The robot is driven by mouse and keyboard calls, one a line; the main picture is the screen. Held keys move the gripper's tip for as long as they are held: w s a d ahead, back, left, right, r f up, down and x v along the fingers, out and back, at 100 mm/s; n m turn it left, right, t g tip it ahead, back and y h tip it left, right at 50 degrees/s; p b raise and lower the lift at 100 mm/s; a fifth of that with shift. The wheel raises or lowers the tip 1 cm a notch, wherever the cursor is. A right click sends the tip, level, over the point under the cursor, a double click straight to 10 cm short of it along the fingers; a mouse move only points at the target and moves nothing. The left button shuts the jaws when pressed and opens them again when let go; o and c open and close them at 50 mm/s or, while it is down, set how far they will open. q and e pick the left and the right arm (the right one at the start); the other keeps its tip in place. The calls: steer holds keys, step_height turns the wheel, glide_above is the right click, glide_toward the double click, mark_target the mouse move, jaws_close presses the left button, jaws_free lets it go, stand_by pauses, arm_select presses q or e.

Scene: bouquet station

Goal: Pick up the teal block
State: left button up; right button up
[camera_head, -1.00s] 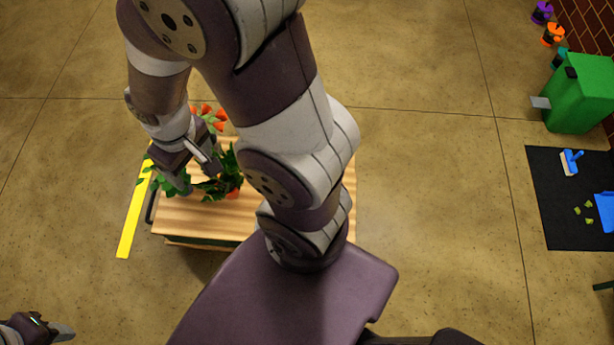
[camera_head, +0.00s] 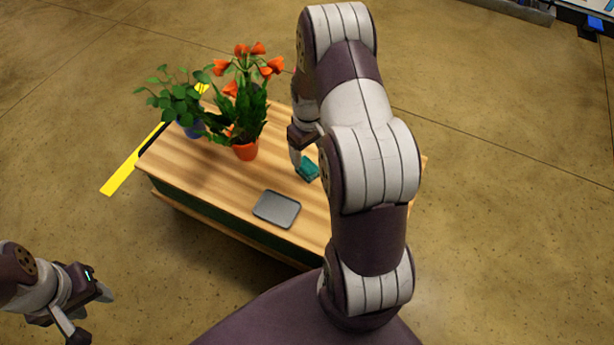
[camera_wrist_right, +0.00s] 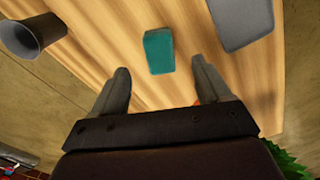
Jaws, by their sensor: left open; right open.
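The teal block (camera_head: 308,172) lies on the wooden table (camera_head: 205,172), right of the orange-flowered plant. My right gripper (camera_head: 299,160) is over the table beside the block, partly hidden by my arm. In the right wrist view the teal block (camera_wrist_right: 159,51) lies just beyond the open fingertips of my right gripper (camera_wrist_right: 160,66), roughly centred between them. Nothing is held, and I cannot tell the exact height above the table. My left gripper (camera_head: 95,313) is open and empty at the lower left, away from the table.
A grey tray (camera_head: 276,209) lies near the table's front edge. An orange-flowered plant in an orange pot (camera_head: 246,150) and a leafy plant in a blue pot (camera_head: 192,128) stand at the left. A dark cup (camera_wrist_right: 31,36) shows in the right wrist view.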

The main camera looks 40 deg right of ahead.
mark_target(307, 164)
steer(key=f+b, duration=0.2)
steer(key=f, duration=0.1)
steer(key=f+b, duration=0.1)
steer(key=f, duration=0.2)
steer(key=f+b, duration=0.2)
steer(key=f, duration=0.1)
steer(key=shift+w+b, duration=0.35)
steer(key=shift+w, duration=0.05)
steer(key=shift+r, duration=0.25)
steer(key=c, duration=1.1)
arm_select(q)
step_height(307, 164, down, 7)
steer(key=shift+r, duration=0.2)
arm_select(e)
steer(key=shift+c, duration=0.2)
arm_select(q)
steer(key=shift+r+p, duration=0.1)
steer(key=shift+p, duration=0.2)
arm_select(e)
steer(key=shift+r, duration=0.15)
